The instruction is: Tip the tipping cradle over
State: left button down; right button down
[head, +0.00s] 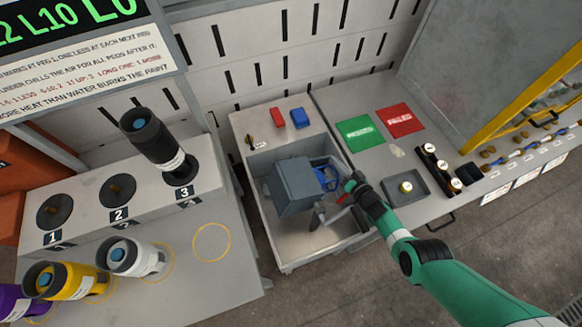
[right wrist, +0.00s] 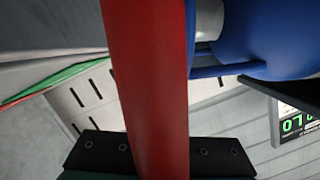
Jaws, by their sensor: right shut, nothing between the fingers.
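The tipping cradle (head: 292,190) is a grey-blue box in the open tray-like bay at the middle of the head view, and it looks tilted. A blue part (head: 328,178) shows at its right side. A small red bar (head: 343,198) lies close to my right gripper (head: 346,188), which is shut and empty at the cradle's right side. In the right wrist view a red bar (right wrist: 150,90) crosses close to the camera, with a blue rounded part (right wrist: 265,35) beside it. Contact with the cradle cannot be told. My left gripper is not in view.
The bay's pale rim (head: 262,235) surrounds the cradle. A green pad (head: 360,132) and red pad (head: 401,120) lie to the right.

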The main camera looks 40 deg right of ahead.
jog(key=shift+f, duration=0.35)
jog(key=shift+r, duration=0.1)
dwell(0.3)
